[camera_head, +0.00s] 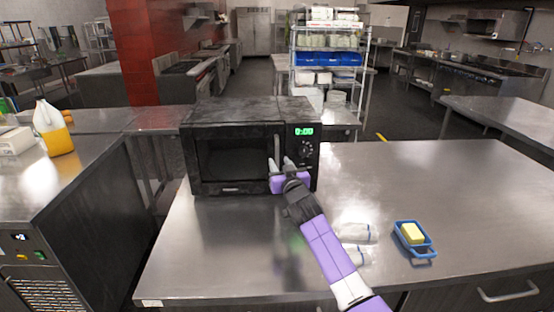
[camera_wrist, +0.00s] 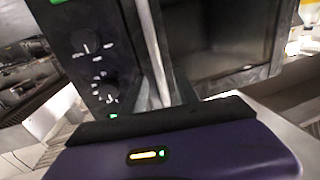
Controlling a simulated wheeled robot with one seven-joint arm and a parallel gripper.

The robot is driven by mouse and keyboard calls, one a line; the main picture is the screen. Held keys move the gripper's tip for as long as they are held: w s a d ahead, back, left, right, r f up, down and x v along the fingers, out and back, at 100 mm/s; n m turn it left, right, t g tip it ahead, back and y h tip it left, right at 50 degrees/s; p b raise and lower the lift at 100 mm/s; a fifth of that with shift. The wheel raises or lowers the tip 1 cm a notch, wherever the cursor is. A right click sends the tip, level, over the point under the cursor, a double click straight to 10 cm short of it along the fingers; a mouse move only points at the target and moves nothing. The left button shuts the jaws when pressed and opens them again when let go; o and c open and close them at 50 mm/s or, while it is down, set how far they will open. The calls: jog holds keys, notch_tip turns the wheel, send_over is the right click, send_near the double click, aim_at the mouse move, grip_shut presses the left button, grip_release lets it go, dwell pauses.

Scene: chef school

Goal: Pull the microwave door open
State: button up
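The black microwave (camera_head: 215,108) stands on the steel counter. Its door (camera_head: 235,158) looks shut in the head view, and the display on the right reads green digits. The upright door handle (camera_head: 277,146) is between the door window and the control panel. My gripper (camera_head: 280,164) is at the lower part of the handle, its two fingertips apart, one on each side of it. The wrist view shows the handle (camera_wrist: 150,45) running down toward my gripper (camera_wrist: 164,92), with the control knobs (camera_wrist: 87,43) at left. Contact between fingers and handle cannot be made out.
The steel counter (camera_head: 430,180) is mostly clear on the right. A blue dish (camera_head: 415,247) with a yellow block (camera_head: 412,233) and white cloth rolls (camera_head: 356,232) lie near my arm. A jug of yellow liquid (camera_head: 55,130) stands on the left counter.

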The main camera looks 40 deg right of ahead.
aim_at(278, 160)
jog(key=shift+x, duration=1.8)
grip_shut()
